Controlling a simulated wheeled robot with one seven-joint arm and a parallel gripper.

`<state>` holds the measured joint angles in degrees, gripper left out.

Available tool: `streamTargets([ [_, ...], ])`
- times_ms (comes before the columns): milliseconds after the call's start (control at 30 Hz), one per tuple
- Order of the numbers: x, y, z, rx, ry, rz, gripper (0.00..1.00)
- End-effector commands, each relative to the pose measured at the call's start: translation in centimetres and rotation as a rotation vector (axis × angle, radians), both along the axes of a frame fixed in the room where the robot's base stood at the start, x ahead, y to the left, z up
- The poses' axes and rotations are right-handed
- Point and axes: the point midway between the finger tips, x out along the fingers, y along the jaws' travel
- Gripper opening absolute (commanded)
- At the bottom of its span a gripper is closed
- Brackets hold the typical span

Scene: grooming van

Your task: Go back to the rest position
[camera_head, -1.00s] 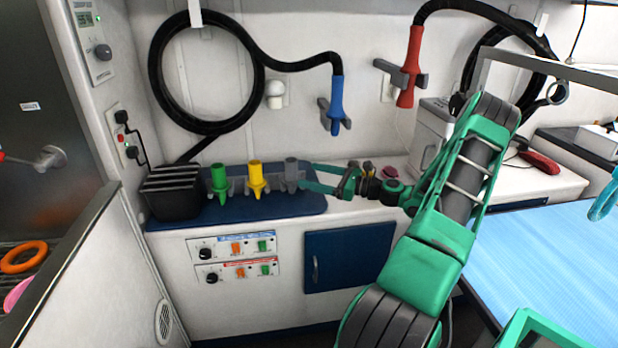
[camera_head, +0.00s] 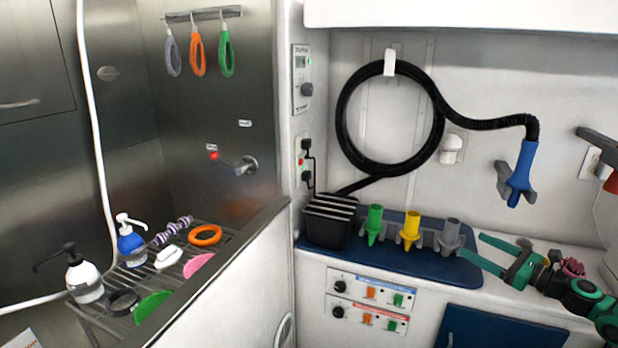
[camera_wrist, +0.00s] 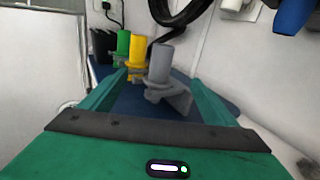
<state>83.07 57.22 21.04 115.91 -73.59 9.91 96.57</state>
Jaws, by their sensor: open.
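My gripper (camera_head: 490,249) is at the right of the head view, low over the counter. Its two green fingers are spread and point left toward the grey nozzle (camera_head: 449,236). In the wrist view the grey nozzle (camera_wrist: 161,66) stands beyond and between the open fingers, and nothing is held. A yellow nozzle (camera_head: 410,229) and a green nozzle (camera_head: 374,223) stand in line to its left. Most of my arm is outside the head view.
A black slotted box (camera_head: 328,222) stands left of the nozzles. A blue dryer nozzle (camera_head: 520,175) hangs on the wall with its black hose (camera_head: 343,110). At left, a wire rack (camera_head: 95,318) holds bottles, an orange ring and brushes behind a low partition (camera_head: 235,285).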

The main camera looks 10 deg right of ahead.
Motion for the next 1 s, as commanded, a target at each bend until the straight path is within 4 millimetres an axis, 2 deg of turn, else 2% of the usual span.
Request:
streamTargets([
  [167,0.4,0.6,-0.7,-0.219,0.031,0.051,0.81],
  [367,0.4,0.8,-1.0,-0.653,0.069,0.180,0.81],
  [667,-1.8,7.4,-1.2,-1.025,0.152,0.496,0.81],
  [767,-3.2,9.4,-0.8,-1.142,0.171,0.609,0.81],
  [1000,-8.2,13.2,1.3,-1.400,0.211,0.882,0.81],
])
